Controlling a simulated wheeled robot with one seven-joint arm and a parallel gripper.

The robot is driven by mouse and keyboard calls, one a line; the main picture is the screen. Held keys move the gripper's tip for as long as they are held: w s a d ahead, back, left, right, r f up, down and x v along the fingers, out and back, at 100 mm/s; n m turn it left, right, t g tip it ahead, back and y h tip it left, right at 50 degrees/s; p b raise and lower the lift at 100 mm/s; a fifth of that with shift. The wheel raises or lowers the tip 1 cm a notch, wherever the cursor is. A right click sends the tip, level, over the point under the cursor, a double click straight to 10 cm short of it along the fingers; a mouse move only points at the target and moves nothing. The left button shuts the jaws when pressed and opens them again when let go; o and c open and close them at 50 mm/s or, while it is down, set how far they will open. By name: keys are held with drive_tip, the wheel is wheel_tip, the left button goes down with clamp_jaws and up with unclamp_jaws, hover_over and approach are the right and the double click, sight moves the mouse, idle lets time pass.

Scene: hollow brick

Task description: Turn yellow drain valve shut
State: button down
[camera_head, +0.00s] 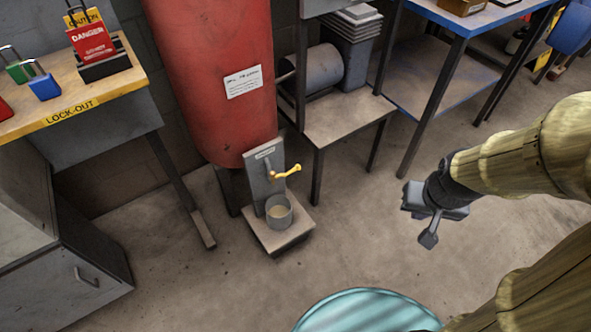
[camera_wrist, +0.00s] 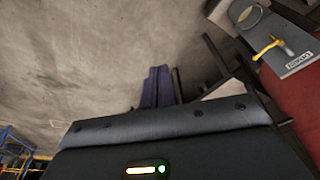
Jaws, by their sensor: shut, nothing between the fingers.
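The yellow drain valve handle (camera_head: 286,172) sits on a grey upright plate (camera_head: 256,184) in front of the red tank (camera_head: 215,75). Its lever points to the right and slightly up. It also shows at the upper right of the wrist view (camera_wrist: 270,47). A grey cup (camera_head: 279,214) with pale contents stands below it on a small low stand. My gripper (camera_head: 428,241) is shut and empty, well to the right of the valve and apart from it, over open floor. Its closed fingers (camera_wrist: 157,88) show in the wrist view.
A lock-out bench (camera_head: 105,75) with padlocks stands at left. A low table (camera_head: 340,118) with a motor-like unit stands right of the tank, and a blue-edged table (camera_head: 440,75) beyond. A teal round top (camera_head: 365,312) is at the bottom. Floor between gripper and valve is clear.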

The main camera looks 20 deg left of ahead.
drive_tip(key=w+a+f+n+t+y, duration=0.1)
drive_tip(key=w+a+f+n+y, duration=0.1)
drive_tip(key=a, duration=0.6)
drive_tip(key=w+a+f+n+t+y, duration=0.2)
drive_tip(key=w+a+f+n, duration=0.3)
drive_tip(key=a, duration=0.4)
drive_tip(key=w+a+f+n+t+y, duration=0.2)
drive_tip(key=w+a+f+n+y, duration=0.1)
drive_tip(key=a, duration=0.6)
drive_tip(key=shift+w+f+y, duration=0.5)
drive_tip(key=shift+w+f, duration=0.35)
drive_tip(key=shift+a, duration=0.1)
drive_tip(key=b, duration=0.4)
hover_over(288, 173)
drive_tip(key=s+d, duration=0.1)
drive_tip(key=d, duration=0.1)
wheel_tip(288, 173, down, 6)
wheel_tip(288, 173, down, 4)
drive_tip(key=shift+w+d+r+b, duration=0.15)
drive_tip(key=shift+r+b, duration=0.1)
drive_tip(key=shift+b, duration=0.5)
